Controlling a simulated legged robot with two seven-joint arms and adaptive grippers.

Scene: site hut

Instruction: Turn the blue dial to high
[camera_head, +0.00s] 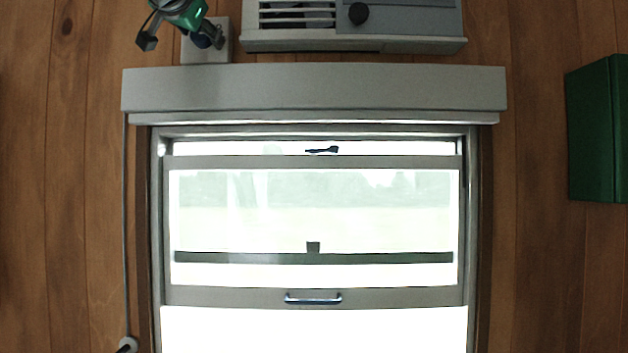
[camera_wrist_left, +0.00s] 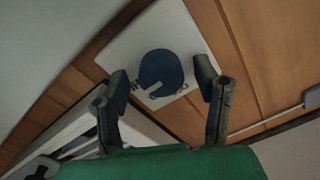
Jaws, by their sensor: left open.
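The blue dial (camera_wrist_left: 160,68) is round, with a pale pointer mark, and sits on a white wall plate (camera_wrist_left: 124,53). My left gripper (camera_head: 181,40) is open there. In the wrist view its two fingers (camera_wrist_left: 161,76) stand on either side of the dial, with gaps visible. My right gripper is in neither view.
Below are a long grey box (camera_head: 312,88) and a bright window with a handle (camera_head: 313,298). A green box (camera_head: 596,130) is on the right wall. A cord hangs at left.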

